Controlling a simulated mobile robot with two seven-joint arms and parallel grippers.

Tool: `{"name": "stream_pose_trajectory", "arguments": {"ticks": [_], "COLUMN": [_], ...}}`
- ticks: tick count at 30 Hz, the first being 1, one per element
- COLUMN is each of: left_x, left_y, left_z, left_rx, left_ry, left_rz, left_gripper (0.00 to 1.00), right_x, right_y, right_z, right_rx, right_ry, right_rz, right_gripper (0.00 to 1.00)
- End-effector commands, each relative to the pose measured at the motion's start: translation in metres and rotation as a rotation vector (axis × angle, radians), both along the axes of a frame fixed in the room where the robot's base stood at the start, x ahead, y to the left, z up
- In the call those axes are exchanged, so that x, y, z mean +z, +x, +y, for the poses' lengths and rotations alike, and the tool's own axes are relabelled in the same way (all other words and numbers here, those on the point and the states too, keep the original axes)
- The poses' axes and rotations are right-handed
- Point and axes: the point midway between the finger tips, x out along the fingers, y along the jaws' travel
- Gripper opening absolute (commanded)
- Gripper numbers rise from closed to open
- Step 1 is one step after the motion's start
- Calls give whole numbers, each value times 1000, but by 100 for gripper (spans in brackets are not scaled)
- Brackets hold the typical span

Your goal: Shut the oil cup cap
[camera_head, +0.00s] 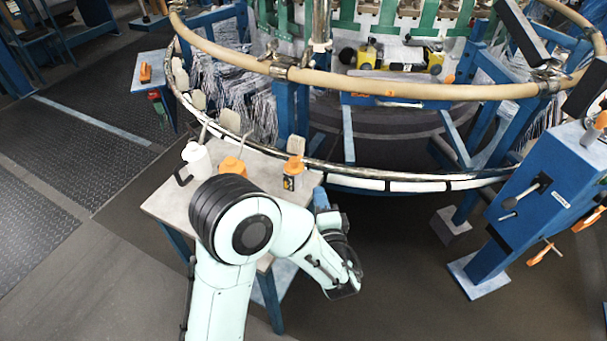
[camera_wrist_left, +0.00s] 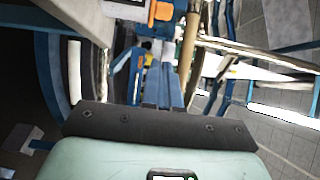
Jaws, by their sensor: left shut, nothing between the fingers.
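A small dark container with an orange top (camera_head: 293,168), which looks like the oil cup, stands near the right edge of the small grey table (camera_head: 160,205). I cannot tell whether its cap is open or shut. My left gripper (camera_head: 321,192) is blue, just right of the table's edge and apart from that container. In the left wrist view the gripper (camera_wrist_left: 156,50) is shut and empty, pointing up the picture. An orange part (camera_wrist_left: 163,10) shows past its tips at the top edge, cut off by the frame. My right gripper is not in view.
A white bottle (camera_head: 197,160) and another orange item (camera_head: 232,167) stand on the table, the latter partly behind my arm. The loom's tan ring (camera_head: 420,91) and lower white rail (camera_head: 405,186) curve behind the table. A blue machine post (camera_head: 545,195) stands at right.

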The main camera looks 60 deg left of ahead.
Motion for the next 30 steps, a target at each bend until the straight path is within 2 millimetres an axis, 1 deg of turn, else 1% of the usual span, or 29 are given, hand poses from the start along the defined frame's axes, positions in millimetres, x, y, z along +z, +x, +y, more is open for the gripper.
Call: {"name": "stream_pose_trajectory", "arguments": {"ticks": [1,8,9,13,16,19,30], "left_x": [0,-1,0,-1,0,0,0], "left_y": [4,24,23,15,12,11,10], "left_z": [12,56,63,80,88,92,93], "left_rx": [6,5,5,4,2,1,1], "left_ry": [2,2,2,0,1,0,0], "left_rz": [-2,-1,0,0,0,0,0], "left_gripper": [0,0,0,0,0,0,0], "right_x": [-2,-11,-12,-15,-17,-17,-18], "right_y": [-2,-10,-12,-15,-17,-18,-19], "right_z": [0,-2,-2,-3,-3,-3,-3], "right_rx": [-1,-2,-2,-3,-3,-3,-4], "right_ry": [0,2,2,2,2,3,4], "right_rz": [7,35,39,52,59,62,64], "right_gripper": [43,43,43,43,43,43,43]}}
